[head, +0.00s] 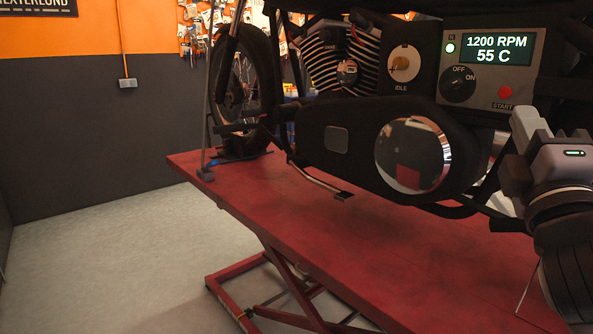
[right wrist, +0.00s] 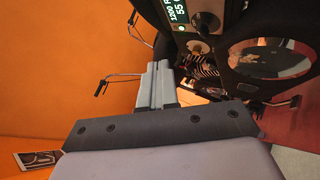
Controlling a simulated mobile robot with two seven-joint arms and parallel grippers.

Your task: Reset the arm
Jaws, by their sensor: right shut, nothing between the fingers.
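My right gripper (head: 527,128) is at the right edge of the head view, in front of the motorcycle and just below the control panel (head: 492,70). Its fingers are shut with nothing between them. In the right wrist view the shut fingers (right wrist: 155,82) point toward the orange wall, with the motorcycle to their right. The panel display reads 1200 RPM and 55 C, with an OFF/ON knob (head: 458,85) and a red START button (head: 505,92). Whether the fingertips touch the panel is unclear. My left gripper is not in view.
The motorcycle's dark engine cover (head: 345,150) stands over a red lift table (head: 300,215). An idle dial (head: 403,64) sits left of the panel. The front wheel (head: 245,85) is at the far end. Grey floor (head: 110,250) at the left is clear.

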